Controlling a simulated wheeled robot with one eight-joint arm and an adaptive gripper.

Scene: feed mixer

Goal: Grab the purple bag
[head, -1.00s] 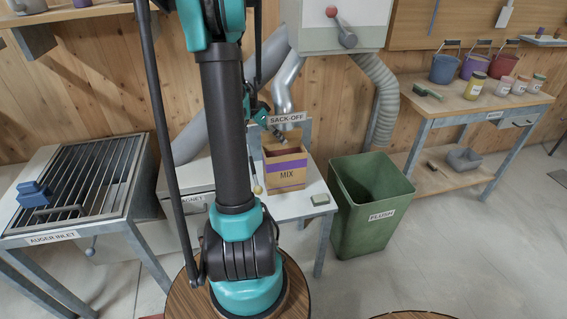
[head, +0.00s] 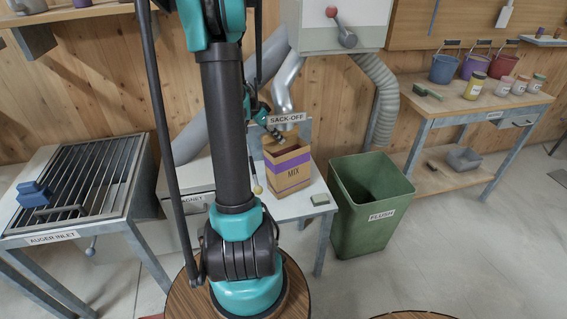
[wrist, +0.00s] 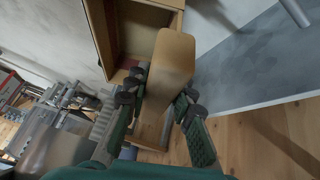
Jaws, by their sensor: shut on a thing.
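The bag (head: 290,173) is brown card with a purple band and the word MIX. It is tilted at the sack-off table (head: 299,207), with its top open. I cannot tell whether its base is clear of the table. My gripper (head: 277,136) reaches down to the bag's top edge from behind my arm. In the wrist view, my gripper (wrist: 162,100) has its two dark green fingers on either side of a tan panel (wrist: 172,62) of the bag and is shut on it. The bag's open inside shows beyond. My arm hides part of the table.
A green FLUSH bin (head: 374,225) stands to the right. The SACK-OFF sign (head: 287,118) and a metal spout (head: 287,85) are close behind and above. The auger inlet grate (head: 95,175) is at left.

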